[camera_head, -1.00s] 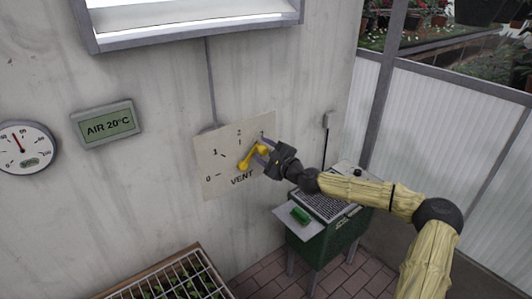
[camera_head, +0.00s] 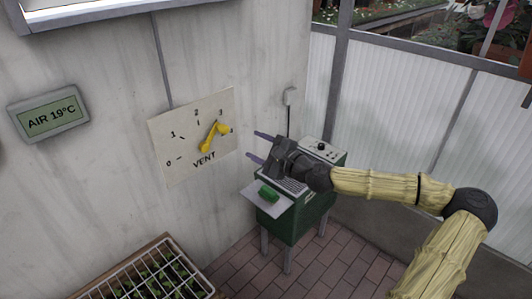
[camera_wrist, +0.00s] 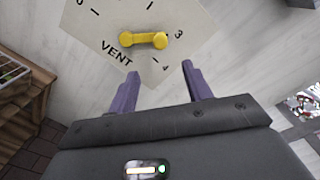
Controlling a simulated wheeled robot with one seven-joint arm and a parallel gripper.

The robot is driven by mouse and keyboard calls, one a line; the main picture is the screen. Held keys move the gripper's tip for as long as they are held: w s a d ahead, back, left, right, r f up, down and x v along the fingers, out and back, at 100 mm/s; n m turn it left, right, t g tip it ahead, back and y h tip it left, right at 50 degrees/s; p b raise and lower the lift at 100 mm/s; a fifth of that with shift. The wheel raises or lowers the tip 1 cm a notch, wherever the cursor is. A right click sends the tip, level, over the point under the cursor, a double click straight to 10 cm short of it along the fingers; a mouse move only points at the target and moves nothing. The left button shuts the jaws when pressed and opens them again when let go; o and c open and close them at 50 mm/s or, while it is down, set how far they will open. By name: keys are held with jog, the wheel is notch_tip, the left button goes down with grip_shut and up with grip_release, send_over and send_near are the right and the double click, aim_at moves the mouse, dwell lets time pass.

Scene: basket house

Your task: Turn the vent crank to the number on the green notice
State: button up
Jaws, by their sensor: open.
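The yellow vent crank (camera_head: 210,141) is on a pale VENT plate (camera_head: 178,172) numbered 0 to 4 on the wall. Its handle slants up and right, towards the 3 and 4 side; in the wrist view the crank (camera_wrist: 145,41) points roughly at 3. My gripper (camera_head: 258,146) is open and empty, to the right of the plate and apart from the crank. In the wrist view its purple fingers (camera_wrist: 160,92) are spread below the plate, with nothing between them. I see no readable green notice.
A grey display (camera_head: 50,118) on the wall reads AIR 19°C. A wire-covered seedling box (camera_head: 140,268) is at lower left.

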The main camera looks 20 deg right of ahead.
jog(key=v, duration=0.2)
jog(key=shift+s+d, duration=0.2)
jog(key=shift+s, duration=0.1)
jog(key=s+a+f+n+g, duration=0.4)
jog(key=a+f+n+g, duration=0.2)
jog(key=a+f, duration=0.45)
jog(key=s+a+f+n+g+h+p, duration=0.1)
jog(key=s+f+n+g+h+p, duration=0.15)
jog(key=s+f+n+g, duration=0.4)
jog(key=s+d+r+n+h+p, duration=0.1)
jog(key=s+d+r+n+h, duration=0.5)
jog(key=s+r, duration=0.5)
jog(key=s+d+h, duration=0.1)
jog(key=s+d, duration=0.1)
jog(key=shift+d+p, duration=0.35)
jog(key=shift+d, duration=0.05)
